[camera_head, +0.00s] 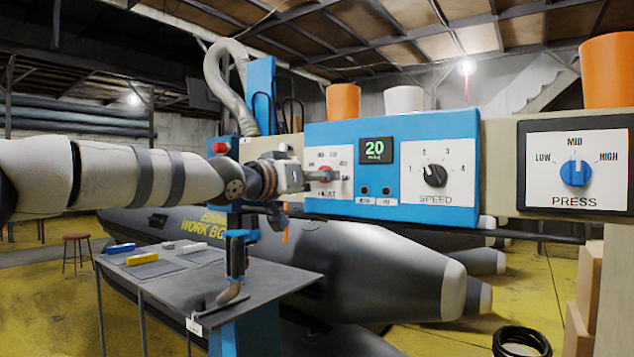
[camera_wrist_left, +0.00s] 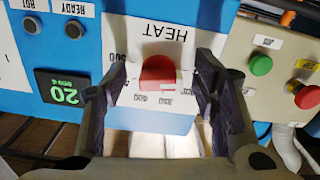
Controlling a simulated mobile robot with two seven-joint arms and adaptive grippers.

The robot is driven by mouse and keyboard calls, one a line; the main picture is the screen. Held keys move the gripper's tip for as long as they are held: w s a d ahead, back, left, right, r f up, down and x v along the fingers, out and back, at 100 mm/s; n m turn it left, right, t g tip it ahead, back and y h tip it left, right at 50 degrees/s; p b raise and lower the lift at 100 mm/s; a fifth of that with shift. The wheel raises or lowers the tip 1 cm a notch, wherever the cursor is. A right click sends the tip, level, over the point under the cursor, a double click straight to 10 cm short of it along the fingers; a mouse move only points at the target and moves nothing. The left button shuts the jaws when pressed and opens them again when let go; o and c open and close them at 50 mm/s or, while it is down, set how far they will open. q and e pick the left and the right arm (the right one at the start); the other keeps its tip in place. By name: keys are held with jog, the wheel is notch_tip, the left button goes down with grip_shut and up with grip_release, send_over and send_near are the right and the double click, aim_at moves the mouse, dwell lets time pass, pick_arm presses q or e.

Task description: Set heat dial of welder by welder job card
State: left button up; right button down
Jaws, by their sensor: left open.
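The welder is a blue control box (camera_head: 400,132) with a green display reading 20. Its red heat dial (camera_head: 326,174) is partly hidden by my left gripper in the head view. In the left wrist view the red dial (camera_wrist_left: 158,72) sits between the two dark fingers on a white panel lettered HEAT, seen upside down. My left gripper (camera_head: 312,175) is open, with its fingers on either side of the dial; I cannot tell whether they touch it. The dial's pointer and most scale numbers are not readable. I cannot make out the job card. My right gripper is not in view.
A black speed knob (camera_head: 435,175) and a blue press knob (camera_head: 575,173) pointing at MID are to the right. Green (camera_wrist_left: 261,65) and red (camera_wrist_left: 306,97) buttons are on a beige panel beside the heat dial. A dark table (camera_head: 270,280) stands below.

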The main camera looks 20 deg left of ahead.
pick_arm(q)
jog(key=shift+w+r, duration=0.1)
jog(key=shift+w, duration=0.1)
jog(key=c, duration=1.2)
jog(key=shift+o, duration=0.2)
jog(key=shift+m, duration=0.4)
jog(key=shift+a+r+m, duration=0.1)
jog(key=shift+a+m, duration=0.05)
jog(key=shift+m, duration=3.55)
jog(key=shift+a+r+m, duration=0.1)
jog(key=shift+m, duration=3.6)
